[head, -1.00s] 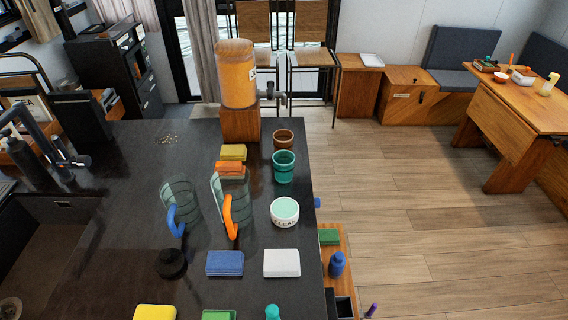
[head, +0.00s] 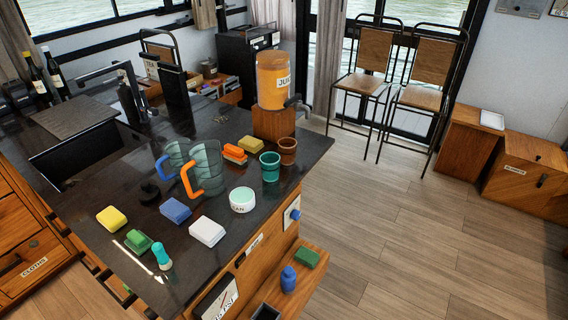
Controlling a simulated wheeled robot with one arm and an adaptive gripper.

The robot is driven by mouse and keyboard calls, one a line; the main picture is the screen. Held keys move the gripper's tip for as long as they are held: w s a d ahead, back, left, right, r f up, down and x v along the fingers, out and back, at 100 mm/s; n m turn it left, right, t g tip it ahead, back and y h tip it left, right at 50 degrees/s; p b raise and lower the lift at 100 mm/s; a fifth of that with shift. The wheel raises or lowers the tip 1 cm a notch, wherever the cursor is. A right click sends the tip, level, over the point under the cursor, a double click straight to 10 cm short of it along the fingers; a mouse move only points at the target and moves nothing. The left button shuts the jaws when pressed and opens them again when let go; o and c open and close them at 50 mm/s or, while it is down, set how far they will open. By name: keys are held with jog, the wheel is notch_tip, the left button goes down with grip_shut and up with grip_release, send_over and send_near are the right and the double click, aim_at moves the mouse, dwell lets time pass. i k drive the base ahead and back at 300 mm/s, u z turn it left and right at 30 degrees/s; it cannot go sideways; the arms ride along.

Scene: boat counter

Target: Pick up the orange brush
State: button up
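The orange brush (head: 235,153) appears to be the small orange block with a paler underside on the dark counter (head: 118,178). My gripper is not in view.
Near the brush stand a teal cup (head: 270,166), a brown cup (head: 287,150) and a white-and-mint tub (head: 242,199). Blue (head: 175,210) and white (head: 207,231) sponges lie nearer. A side shelf (head: 290,305) holds a blue bottle (head: 288,279).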

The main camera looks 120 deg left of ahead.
aim_at(237, 154)
jog(key=i, duration=0.45)
jog(key=z, duration=2.75)
jog(key=k, duration=2.9)
jog(key=z, duration=2.1)
